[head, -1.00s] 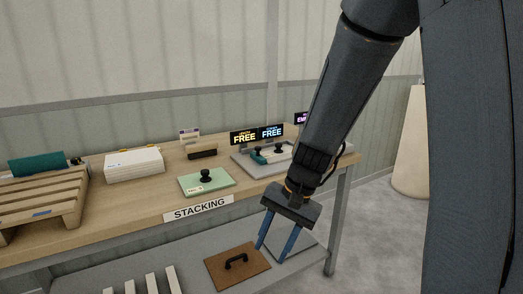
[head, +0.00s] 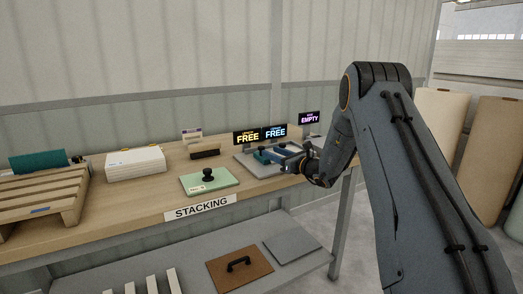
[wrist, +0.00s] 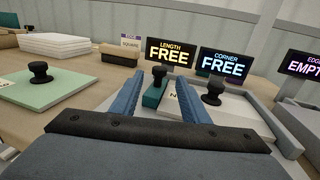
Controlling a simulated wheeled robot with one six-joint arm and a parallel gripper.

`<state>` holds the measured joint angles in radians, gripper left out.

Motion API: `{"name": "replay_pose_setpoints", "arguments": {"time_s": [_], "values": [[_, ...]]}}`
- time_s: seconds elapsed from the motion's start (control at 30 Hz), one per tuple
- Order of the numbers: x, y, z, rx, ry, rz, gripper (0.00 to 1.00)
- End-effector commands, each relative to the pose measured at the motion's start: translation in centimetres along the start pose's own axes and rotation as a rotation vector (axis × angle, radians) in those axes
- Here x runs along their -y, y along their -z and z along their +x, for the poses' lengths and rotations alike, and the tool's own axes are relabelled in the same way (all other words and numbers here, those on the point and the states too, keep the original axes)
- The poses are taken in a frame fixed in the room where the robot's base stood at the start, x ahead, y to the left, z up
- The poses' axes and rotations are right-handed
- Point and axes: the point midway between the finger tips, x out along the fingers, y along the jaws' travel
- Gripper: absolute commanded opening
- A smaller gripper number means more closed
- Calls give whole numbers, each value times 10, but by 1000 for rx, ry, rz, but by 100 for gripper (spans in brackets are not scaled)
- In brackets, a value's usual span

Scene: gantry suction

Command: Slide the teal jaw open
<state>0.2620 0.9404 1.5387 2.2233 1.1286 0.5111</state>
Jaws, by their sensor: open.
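The teal jaw (wrist: 152,97) is a small teal block with a black knob (wrist: 159,74) on top, on a grey fixture (wrist: 262,110) on the bench. In the head view the teal jaw (head: 261,157) sits at the fixture's left part, partly covered by my gripper. My gripper (wrist: 160,77) is open, and its two blue fingers point toward the jaw. In the wrist view the knob appears between the fingertips; I cannot tell whether they reach around it. In the head view my gripper (head: 278,154) is low over the fixture.
A second black knob (wrist: 214,92) stands right of the fingers. Displays reading LENGTH FREE (wrist: 171,52), CORNER FREE (wrist: 223,65) and EMPTY (head: 309,118) stand behind. A green plate with a knob (head: 210,182), a white stack (head: 135,162) and a pallet (head: 40,200) lie left.

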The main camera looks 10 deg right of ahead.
Motion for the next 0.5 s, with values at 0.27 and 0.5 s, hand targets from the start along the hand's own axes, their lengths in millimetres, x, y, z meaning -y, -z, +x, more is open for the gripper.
{"name": "replay_pose_setpoints", "arguments": {"time_s": [0.27,0.5], "values": [[-1,-1,38,2,-1,1,42],[0,0,68,0,0,0,42]]}}
